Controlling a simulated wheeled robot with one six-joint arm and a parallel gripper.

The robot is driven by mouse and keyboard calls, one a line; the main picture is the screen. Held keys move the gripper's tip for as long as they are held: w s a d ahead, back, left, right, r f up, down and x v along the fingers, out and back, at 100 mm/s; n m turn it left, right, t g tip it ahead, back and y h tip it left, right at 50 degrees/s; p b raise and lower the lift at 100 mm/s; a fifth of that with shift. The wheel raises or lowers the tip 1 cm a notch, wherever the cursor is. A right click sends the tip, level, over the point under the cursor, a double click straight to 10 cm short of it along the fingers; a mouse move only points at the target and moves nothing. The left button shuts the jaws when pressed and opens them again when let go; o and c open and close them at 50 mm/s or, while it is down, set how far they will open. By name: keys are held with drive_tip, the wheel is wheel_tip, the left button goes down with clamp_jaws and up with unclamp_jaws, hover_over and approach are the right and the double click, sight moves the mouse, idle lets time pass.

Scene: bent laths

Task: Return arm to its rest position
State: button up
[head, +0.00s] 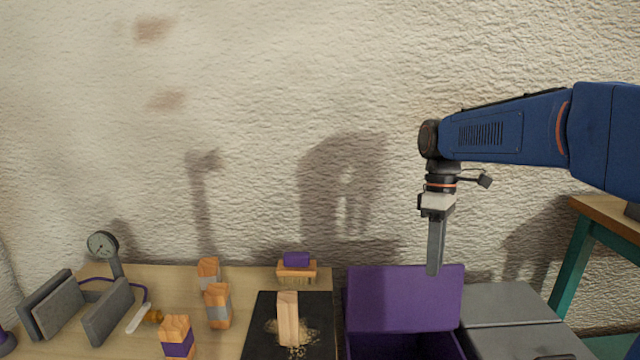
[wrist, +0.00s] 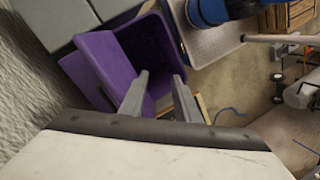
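My arm (head: 510,132) reaches in from the right in the head view, with my gripper (head: 434,272) pointing down above the purple bin (head: 405,300). In the head view the fingers line up, so the gap does not show there. In the wrist view my gripper (wrist: 160,82) has its two fingers apart with nothing between them. The purple bin (wrist: 100,62) lies beyond the fingertips in that view. The gripper appears to touch nothing.
A wooden block (head: 288,318) stands on a black mat (head: 262,315) among shavings. Orange-ended blocks (head: 218,306), a brush (head: 297,271), a dial gauge (head: 102,245) and a grey vise-like holder (head: 108,310) are on the bench. Grey lids (head: 520,342) lie right of the bin.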

drive_tip(key=s+d+f+m+t, duration=0.2)
drive_tip(key=s+f+m+t, duration=0.1)
drive_tip(key=s, duration=0.7)
drive_tip(key=s+d+f+m+t, duration=0.2)
drive_tip(key=s+f+m+t, duration=0.2)
drive_tip(key=s+f+m, duration=0.2)
drive_tip(key=s+m, duration=0.2)
drive_tip(key=s, duration=0.2)
drive_tip(key=shift+s+t, duration=0.3)
